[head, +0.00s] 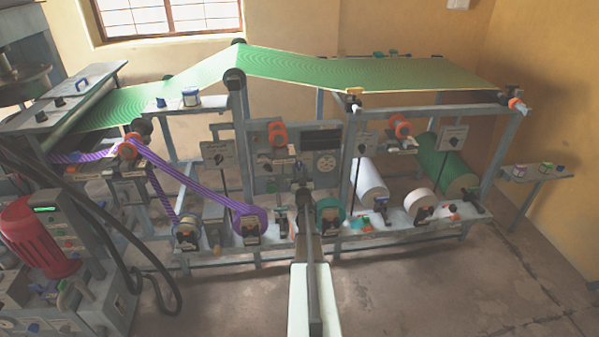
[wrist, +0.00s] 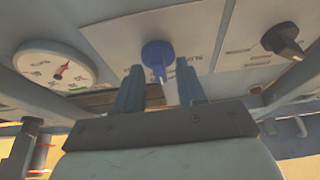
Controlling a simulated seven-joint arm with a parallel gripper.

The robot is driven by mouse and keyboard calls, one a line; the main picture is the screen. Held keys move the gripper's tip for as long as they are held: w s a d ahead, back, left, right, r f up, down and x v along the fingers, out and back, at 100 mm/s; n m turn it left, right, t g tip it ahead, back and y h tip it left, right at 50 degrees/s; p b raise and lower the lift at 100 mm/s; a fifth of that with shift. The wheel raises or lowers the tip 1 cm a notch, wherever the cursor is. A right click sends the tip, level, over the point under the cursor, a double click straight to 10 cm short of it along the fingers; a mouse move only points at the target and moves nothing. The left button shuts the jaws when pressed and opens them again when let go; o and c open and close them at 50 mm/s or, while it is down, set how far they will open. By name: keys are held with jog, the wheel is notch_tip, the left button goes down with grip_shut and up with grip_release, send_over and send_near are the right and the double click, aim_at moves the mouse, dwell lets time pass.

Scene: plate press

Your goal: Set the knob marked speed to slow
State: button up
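In the wrist view, a blue knob (wrist: 157,55) sits on a pale panel, just ahead of my gripper (wrist: 161,80). A white mark shows on its lower edge. Lettering beside it is too blurred to read surely. The two fingers are apart, one on each side below the knob, with nothing visibly between their tips. I cannot tell whether they touch the knob. A black knob (wrist: 282,40) with a pale pointer is at the right, with blurred labels. In the head view my gripper (head: 303,193) is at the machine's middle; the knobs there are too small to identify.
In the head view, a purple roll (head: 250,218) and a teal roll (head: 329,212) flank my arm. A green web (head: 350,72) runs overhead. Open floor lies in front.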

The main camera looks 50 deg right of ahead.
jog(key=shift+c, duration=0.3)
grip_shut()
jog(key=shift+n+t, duration=0.4)
jog(key=shift+n, duration=0.1)
jog(key=n+y, duration=0.2)
jog(key=n, duration=0.2)
jog(key=n+t+y, duration=0.1)
jog(key=n+y, duration=0.1)
jog(key=n, duration=0.2)
jog(key=shift+s+d+t, duration=0.1)
jog(key=shift+s+t, duration=0.05)
jog(key=shift+t, duration=0.15)
jog(key=n+y, duration=0.1)
jog(key=n, duration=0.2)
jog(key=n+y, duration=0.2)
jog(key=n, duration=0.2)
jog(key=shift+r, duration=0.1)
jog(key=shift+n, duration=0.3)
jog(key=shift+o, duration=0.3)
grip_release()
